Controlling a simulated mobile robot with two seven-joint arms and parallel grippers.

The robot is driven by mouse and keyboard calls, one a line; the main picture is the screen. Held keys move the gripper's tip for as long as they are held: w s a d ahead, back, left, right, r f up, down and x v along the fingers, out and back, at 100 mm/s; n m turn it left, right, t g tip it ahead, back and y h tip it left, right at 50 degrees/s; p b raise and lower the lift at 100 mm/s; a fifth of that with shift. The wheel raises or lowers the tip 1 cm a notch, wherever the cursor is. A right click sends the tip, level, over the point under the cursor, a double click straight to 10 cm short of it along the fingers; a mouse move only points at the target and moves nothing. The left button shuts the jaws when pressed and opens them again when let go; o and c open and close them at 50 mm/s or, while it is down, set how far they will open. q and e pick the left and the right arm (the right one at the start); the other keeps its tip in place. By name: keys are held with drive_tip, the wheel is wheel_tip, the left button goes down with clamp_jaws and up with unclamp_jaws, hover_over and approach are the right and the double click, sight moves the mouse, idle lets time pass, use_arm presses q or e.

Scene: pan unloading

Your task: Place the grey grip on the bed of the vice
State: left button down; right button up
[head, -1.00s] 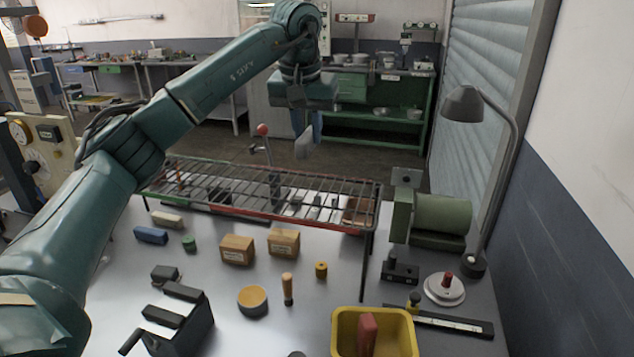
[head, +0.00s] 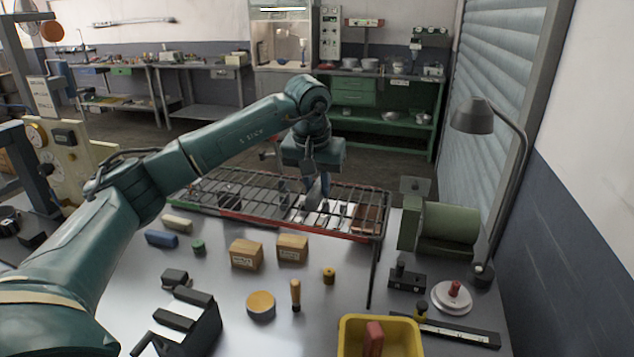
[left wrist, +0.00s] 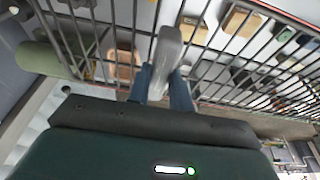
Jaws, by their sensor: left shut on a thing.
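The grey grip (head: 314,191) is a smooth, rounded grey piece. My left gripper (head: 320,180) is shut on it and holds it over the wire rack, with the arm reaching across from the left. In the left wrist view the grip (left wrist: 167,50) sticks out from between the blue fingers of the gripper (left wrist: 160,85), with the rack's bars behind it. The dark vice (head: 206,328) stands at the lower left of the bench, with its jaws and handle showing, well in front of the gripper. My right gripper is out of view.
The wire rack (head: 250,204) stands raised on legs across the back of the bench. Two cardboard boxes (head: 246,254), a round tan-topped tin (head: 260,304) and a yellow bin (head: 348,330) stand nearer. A lamp (head: 478,115) rises at the right.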

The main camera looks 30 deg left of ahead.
use_arm(q)
drive_tip(key=shift+f, duration=0.2)
drive_tip(key=c, duration=1.3)
unclamp_jaws()
drive_tip(key=shift+o, duration=0.2)
drive_tip(key=shift+r, duration=0.1)
